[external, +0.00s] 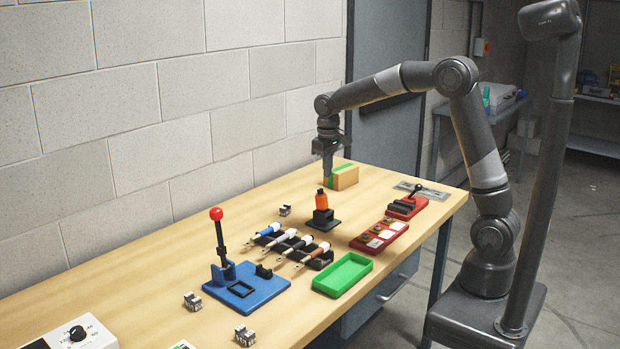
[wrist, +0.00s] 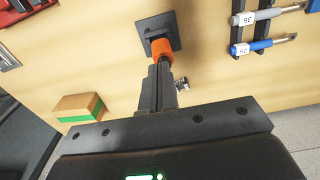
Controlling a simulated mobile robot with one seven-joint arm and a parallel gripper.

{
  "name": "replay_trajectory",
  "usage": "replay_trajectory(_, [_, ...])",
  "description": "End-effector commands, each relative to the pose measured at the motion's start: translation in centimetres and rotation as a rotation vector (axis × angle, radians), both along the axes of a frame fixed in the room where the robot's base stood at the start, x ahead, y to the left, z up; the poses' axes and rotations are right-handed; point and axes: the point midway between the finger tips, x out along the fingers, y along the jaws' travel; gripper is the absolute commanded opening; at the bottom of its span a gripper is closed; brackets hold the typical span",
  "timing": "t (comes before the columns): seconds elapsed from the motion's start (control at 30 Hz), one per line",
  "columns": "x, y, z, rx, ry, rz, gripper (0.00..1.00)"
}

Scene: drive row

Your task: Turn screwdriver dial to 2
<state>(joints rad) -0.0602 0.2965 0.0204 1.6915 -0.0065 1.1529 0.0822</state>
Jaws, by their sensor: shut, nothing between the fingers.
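An orange screwdriver-like handle (external: 321,202) stands upright in a black holder with a square base (external: 323,224). The handle also shows in the wrist view (wrist: 162,47), below its black holder base (wrist: 157,27). Its dial markings are too small to read, and my fingers partly hide its top in the wrist view. My gripper (external: 328,180) points down just above the handle. Its fingers are together and empty in the wrist view (wrist: 161,72). I cannot tell whether the fingertips touch the handle's top.
A cardboard-coloured box with a green stripe (external: 345,179) is behind my gripper. A white device with a knob (external: 95,337) is front left.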

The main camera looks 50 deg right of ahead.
Motion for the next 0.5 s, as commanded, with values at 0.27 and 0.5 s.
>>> replay_trajectory(0.27, [0.0, 0.0, 0.1, 0.000, 0.001, 0.000, 0.00])
replay_trajectory(0.5, [1.2, -0.1, 0.8, -0.041, 0.070, -0.001, 0.00])
